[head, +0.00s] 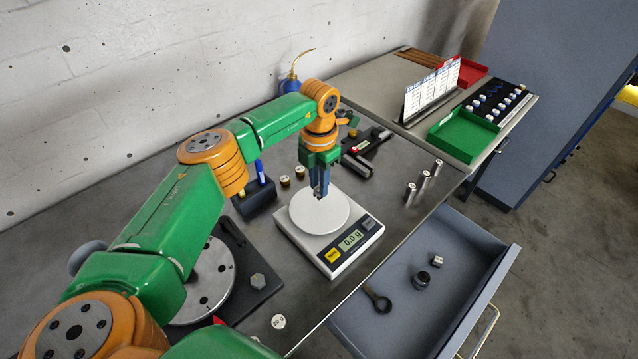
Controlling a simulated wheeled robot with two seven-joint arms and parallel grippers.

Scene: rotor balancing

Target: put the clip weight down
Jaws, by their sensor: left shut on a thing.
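My left gripper (319,194) points down over the round white pan of the scale (338,222). Its fingers are shut on the clip weight, which is too small and too covered by the fingers to make out. I cannot tell whether the fingertips or the weight touch the pan, but the scale's display (351,240) reads 0.0 g. My right gripper is not in view.
The rotor disc (211,281) lies left of the scale, partly behind my arm. Several metal cylinders (424,180) stand to the right. A green tray (462,135) sits farther back. Bare bench lies right of the scale.

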